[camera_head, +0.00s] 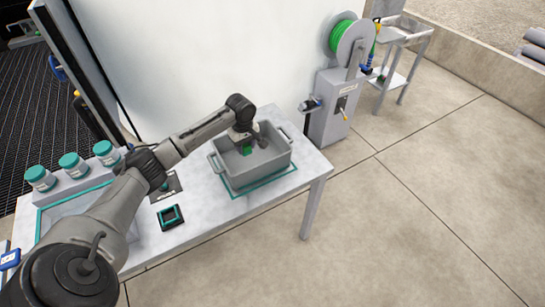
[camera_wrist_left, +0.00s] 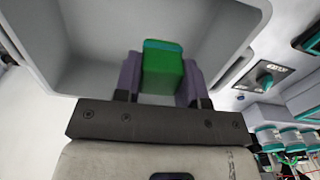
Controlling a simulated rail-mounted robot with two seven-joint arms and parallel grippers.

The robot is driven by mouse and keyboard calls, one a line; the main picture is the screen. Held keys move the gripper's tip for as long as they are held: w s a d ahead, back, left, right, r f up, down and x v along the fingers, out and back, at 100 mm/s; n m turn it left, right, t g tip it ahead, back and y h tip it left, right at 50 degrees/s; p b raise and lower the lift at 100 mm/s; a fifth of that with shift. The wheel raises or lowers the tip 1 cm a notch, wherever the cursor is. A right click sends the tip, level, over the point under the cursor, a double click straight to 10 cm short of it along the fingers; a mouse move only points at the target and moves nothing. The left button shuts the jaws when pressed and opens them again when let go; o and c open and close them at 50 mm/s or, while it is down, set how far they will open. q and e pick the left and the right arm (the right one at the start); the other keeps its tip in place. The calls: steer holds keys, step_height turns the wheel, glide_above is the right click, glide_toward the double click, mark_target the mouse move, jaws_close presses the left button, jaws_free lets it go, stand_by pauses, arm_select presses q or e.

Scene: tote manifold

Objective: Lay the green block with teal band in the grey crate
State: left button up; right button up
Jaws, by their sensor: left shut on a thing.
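The green block with teal band (camera_wrist_left: 162,72) is between the two fingers of my left gripper (camera_wrist_left: 160,80), which is shut on it. Its teal band shows along the far top edge in the left wrist view. In the head view the block (camera_head: 247,150) shows as a small green patch below my left gripper (camera_head: 246,144). The grey crate (camera_head: 268,172) stands on the table, and the gripper and block are over or inside its opening. I cannot tell whether the block touches the crate's floor. My right gripper is not in view.
The crate stands on a teal-edged mat (camera_head: 238,196) near the right end of the white table (camera_head: 205,220). A small dark teal-framed item (camera_head: 171,217) lies left of it. Several teal-lidded jars (camera_head: 73,165) stand at the left. A hose reel (camera_head: 352,45) stands behind right.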

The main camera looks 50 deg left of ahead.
arm_select(q)
steer(key=shift+s+f, duration=0.1)
steer(key=shift+s, duration=0.15)
steer(key=shift+m, duration=0.3)
steer(key=f, duration=0.2)
steer(key=s+f+b, duration=0.1)
steer(key=f, duration=0.1)
steer(key=shift+a+f, duration=0.15)
steer(key=shift+f, duration=0.6)
steer(key=shift+f+b, duration=0.35)
steer(key=shift+b, duration=0.05)
step_height(320, 180, down, 4)
steer(key=shift+r+b, duration=0.1)
steer(key=shift+b, duration=0.5)
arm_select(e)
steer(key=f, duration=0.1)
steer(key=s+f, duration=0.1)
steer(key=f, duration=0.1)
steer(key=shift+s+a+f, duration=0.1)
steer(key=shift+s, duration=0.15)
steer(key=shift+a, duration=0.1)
